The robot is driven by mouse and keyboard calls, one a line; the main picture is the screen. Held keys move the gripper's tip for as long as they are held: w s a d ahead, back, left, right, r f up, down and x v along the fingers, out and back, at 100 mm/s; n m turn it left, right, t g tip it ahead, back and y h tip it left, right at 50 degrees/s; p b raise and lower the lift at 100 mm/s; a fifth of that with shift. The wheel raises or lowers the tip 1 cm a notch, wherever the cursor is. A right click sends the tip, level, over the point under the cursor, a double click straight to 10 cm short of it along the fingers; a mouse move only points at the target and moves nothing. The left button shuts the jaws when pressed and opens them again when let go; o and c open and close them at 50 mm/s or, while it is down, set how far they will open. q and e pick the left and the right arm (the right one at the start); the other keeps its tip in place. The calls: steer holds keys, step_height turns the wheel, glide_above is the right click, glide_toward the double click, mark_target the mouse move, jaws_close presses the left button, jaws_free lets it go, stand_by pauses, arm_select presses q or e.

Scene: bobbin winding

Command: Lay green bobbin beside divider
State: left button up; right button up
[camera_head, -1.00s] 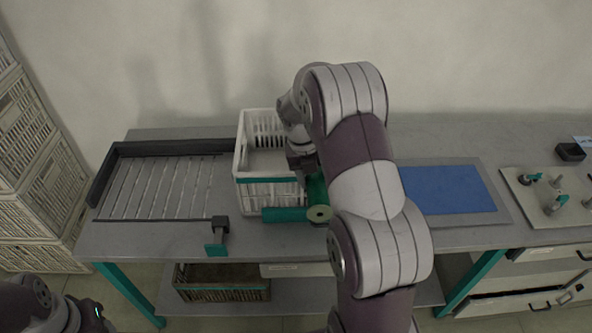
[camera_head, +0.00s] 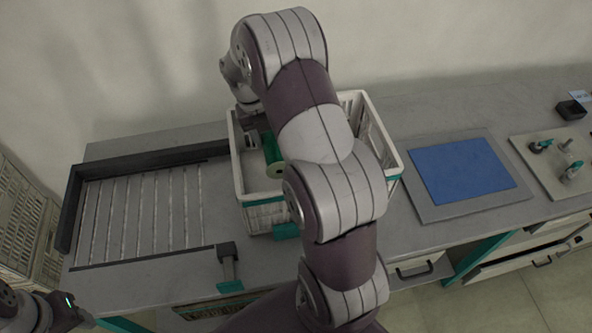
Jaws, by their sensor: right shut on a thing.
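The green bobbin (camera_head: 272,152) is at the left part of the white crate (camera_head: 240,185), tilted, with its pale round end towards me. My right gripper (camera_head: 258,142) is shut on the bobbin, inside the outline of the crate. My right arm covers much of the crate's middle and part of the bobbin. I cannot tell whether the bobbin touches the crate floor. No divider can be made out clearly; the crate's inside is largely hidden. Part of my left arm shows at the lower left, but its fingers are out of view.
A slatted rack (camera_head: 140,215) with a dark rim lies left of the crate. A small dark-and-green clamp-like fitting (camera_head: 228,268) stands at the bench's front edge. A blue mat (camera_head: 462,170) and a plate with green-topped fittings (camera_head: 553,158) lie to the right.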

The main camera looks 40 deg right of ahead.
steer(key=w+a+b+x, duration=0.1)
steer(key=b+x, duration=0.4)
steer(key=b, duration=0.1)
glide_above(275, 186)
steer(key=x, duration=0.4)
steer(key=a+x, duration=0.1)
steer(key=x, duration=0.3)
steer(key=w+a+x, duration=0.1)
steer(key=x, duration=0.3)
steer(key=shift+w+a+f, duration=0.1)
steer(key=shift+a+f, duration=0.05)
steer(key=shift+f, duration=0.15)
steer(key=o, duration=1.2)
steer(key=shift+f, duration=0.1)
steer(key=v, duration=1.2)
steer(key=shift+r, duration=0.25)
